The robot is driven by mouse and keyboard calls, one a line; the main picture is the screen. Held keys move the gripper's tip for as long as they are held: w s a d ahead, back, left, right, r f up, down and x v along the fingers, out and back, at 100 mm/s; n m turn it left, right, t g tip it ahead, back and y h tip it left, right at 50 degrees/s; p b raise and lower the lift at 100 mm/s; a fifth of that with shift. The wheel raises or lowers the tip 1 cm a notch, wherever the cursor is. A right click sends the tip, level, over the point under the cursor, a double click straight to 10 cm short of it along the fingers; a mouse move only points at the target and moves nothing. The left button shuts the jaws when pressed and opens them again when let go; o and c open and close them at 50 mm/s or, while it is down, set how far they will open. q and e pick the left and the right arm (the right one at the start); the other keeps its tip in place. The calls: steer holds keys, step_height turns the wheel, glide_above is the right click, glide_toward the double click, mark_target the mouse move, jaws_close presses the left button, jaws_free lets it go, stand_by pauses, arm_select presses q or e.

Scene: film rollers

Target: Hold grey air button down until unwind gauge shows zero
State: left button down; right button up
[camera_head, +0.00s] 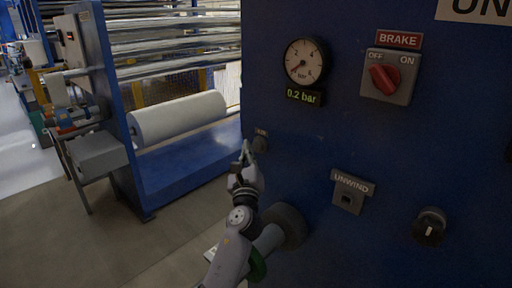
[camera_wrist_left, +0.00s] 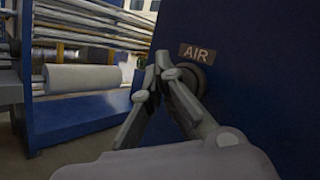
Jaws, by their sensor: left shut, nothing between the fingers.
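The grey air button (camera_head: 261,143) is on the blue panel under a small AIR label; in the left wrist view the AIR label (camera_wrist_left: 196,53) is clear and the button (camera_wrist_left: 207,79) is partly hidden behind a finger. My left gripper (camera_head: 245,148) is shut and empty, its tips just left of the button. In the left wrist view its fingertips (camera_wrist_left: 163,62) meet left of the button; I cannot tell whether they touch it. The round gauge (camera_head: 305,61) has its needle at the lower left, and the display (camera_head: 304,97) below reads 0.2 bar. My right gripper is not in view.
A red brake switch (camera_head: 384,77) is at the upper right. An UNWIND plate (camera_head: 350,191) and a dark knob (camera_head: 430,226) are lower on the panel. A dark round hub (camera_head: 286,226) is beside my left arm. A machine with a white roll (camera_head: 180,118) stands at left.

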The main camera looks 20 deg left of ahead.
arm_select(q)
steer(key=s, duration=0.1)
steer(key=s+a+p, duration=0.1)
steer(key=s, duration=0.1)
steer(key=s+p, duration=0.1)
steer(key=shift+s+a, duration=0.35)
stand_by(0.4)
